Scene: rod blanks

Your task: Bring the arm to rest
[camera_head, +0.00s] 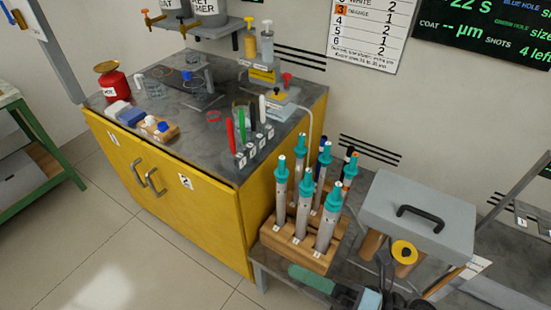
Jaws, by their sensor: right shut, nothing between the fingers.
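My right gripper (397,300) shows only in part, as dark shapes at the bottom edge, right of centre. It is shut and holds nothing. It is in front of the wooden rack (297,250) and the grey lidded box (415,215); most of my arm is outside the picture. The rack holds several upright grey tools with teal tops. My left gripper is not in view.
A yellow cabinet (150,200) with a grey top stands left of the rack, carrying a red can (112,83), coloured pens and bottles. A green-handled tool (310,278) lies before the rack. The tiled floor (110,260) is clear at lower left.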

